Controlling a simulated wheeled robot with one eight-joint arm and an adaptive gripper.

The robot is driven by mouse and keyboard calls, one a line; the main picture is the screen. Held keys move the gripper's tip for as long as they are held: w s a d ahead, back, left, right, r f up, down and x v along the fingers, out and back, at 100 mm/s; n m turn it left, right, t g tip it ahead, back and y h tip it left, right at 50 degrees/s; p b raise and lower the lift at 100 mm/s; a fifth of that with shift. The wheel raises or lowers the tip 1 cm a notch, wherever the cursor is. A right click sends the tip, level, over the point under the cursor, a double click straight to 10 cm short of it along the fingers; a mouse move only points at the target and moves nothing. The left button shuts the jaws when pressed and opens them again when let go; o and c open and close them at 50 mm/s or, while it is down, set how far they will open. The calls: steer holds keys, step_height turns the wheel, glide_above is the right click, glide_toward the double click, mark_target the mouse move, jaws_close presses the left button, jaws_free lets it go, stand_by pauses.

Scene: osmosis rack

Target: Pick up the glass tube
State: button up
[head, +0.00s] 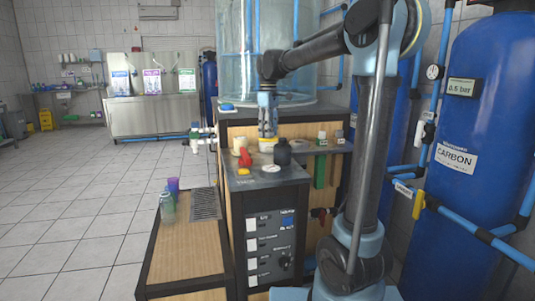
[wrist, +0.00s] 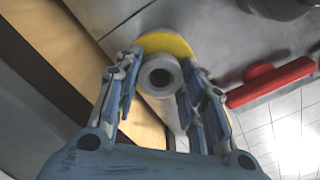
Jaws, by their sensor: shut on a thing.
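In the wrist view the glass tube (wrist: 160,76) shows end-on as a pale grey ring with a dark hollow, between the two fingers of my gripper (wrist: 160,90). The fingers are shut on its sides. A yellow round piece (wrist: 165,43) lies behind the tube's end; I cannot tell whether they touch. In the head view my gripper (head: 267,116) points down over the back of the cabinet top, above a yellow and white round piece (head: 267,145). The tube cannot be made out there.
On the cabinet top (head: 254,181) stand a black bottle (head: 283,151), a red fitting (head: 245,157), a cream cylinder (head: 240,144) and a white disc (head: 271,169). A large clear tank (head: 235,50) rises behind. Cups (head: 168,207) stand on the lower wooden bench (head: 190,245).

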step_height(320, 180, up, 28)
stand_by(0.7)
steer(key=w+d+f, duration=0.4)
steer(key=d+f, duration=0.4)
steer(key=d, duration=0.5)
steer(key=shift+w+f, duration=0.15)
steer(key=shift+f, duration=0.1)
stand_by(1.3)
steer(key=shift+f, duration=2.1)
